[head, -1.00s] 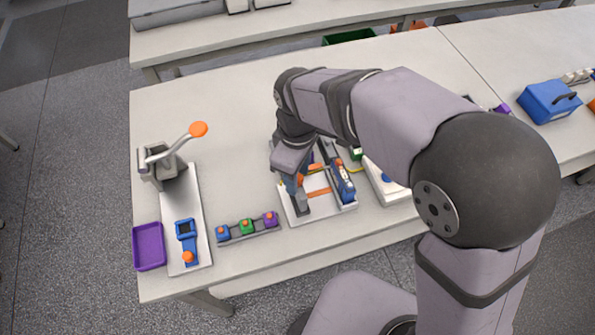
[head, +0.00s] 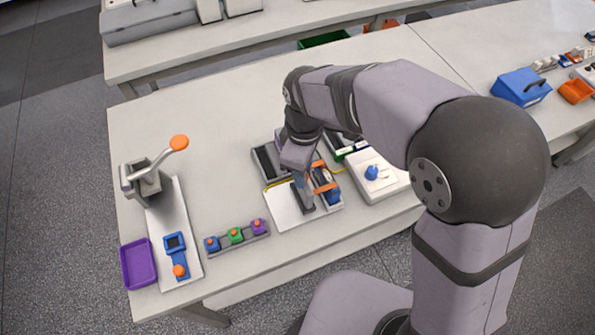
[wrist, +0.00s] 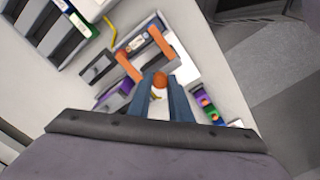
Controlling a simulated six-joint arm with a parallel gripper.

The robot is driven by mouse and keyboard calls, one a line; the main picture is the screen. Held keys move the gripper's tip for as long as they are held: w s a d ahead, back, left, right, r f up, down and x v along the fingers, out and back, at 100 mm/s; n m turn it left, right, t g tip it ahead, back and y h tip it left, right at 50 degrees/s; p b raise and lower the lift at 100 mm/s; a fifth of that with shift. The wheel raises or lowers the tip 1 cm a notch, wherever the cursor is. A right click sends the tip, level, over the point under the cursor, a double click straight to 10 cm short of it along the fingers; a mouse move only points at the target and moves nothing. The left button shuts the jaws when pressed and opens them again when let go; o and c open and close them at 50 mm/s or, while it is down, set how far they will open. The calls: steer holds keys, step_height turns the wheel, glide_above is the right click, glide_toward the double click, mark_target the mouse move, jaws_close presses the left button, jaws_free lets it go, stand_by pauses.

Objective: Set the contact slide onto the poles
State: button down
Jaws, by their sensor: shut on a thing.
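My gripper (head: 304,187) points down over the cycler station on the table. In the wrist view, its two blue-grey fingers (wrist: 163,84) are shut on a part with an orange knob (wrist: 159,81), which I take to be the contact slide. Most of it is hidden by the fingers. Just beyond the fingertips are two orange bars (wrist: 128,66) and a grey holder with a labelled cell (wrist: 139,43). In the head view, the orange frame (head: 324,179) sits around a dark blue body to the right of my fingers. I cannot tell whether the slide touches the poles.
A white box with a blue knob (head: 372,173) stands close on the right. A row of coloured buttons (head: 236,237), a purple tray (head: 139,264) and an orange-handled lever press (head: 148,182) are on the left. The table behind the press is clear.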

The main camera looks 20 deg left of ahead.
steer(key=c, duration=1.6)
jaws_free()
steer(key=shift+w+d, duration=0.2)
steer(key=shift+w, duration=0.05)
steer(key=shift+s+a+r, duration=0.1)
steer(key=shift+r, duration=0.05)
steer(key=shift+r+b, duration=0.9)
steer(key=shift+r, duration=2.65)
steer(key=w+d+f+m, duration=0.1)
steer(key=d+f+m, duration=0.3)
steer(key=d, duration=0.5)
steer(key=w+d+f+m, duration=0.1)
steer(key=d+f+m, duration=0.1)
steer(key=d+m, duration=0.55)
steer(key=s+d+f+m, duration=0.1)
steer(key=s+d+m, duration=0.1)
steer(key=d, duration=0.2)
steer(key=s+d+f+m, duration=0.2)
steer(key=d, duration=0.2)
steer(key=s+d+f+m, duration=0.1)
steer(key=s+d+m, duration=0.1)
steer(key=d, duration=0.2)
steer(key=shift+s+d+f+m, duration=0.2)
steer(key=shift+s+d+m, duration=0.05)
steer(key=shift+s, duration=0.15)
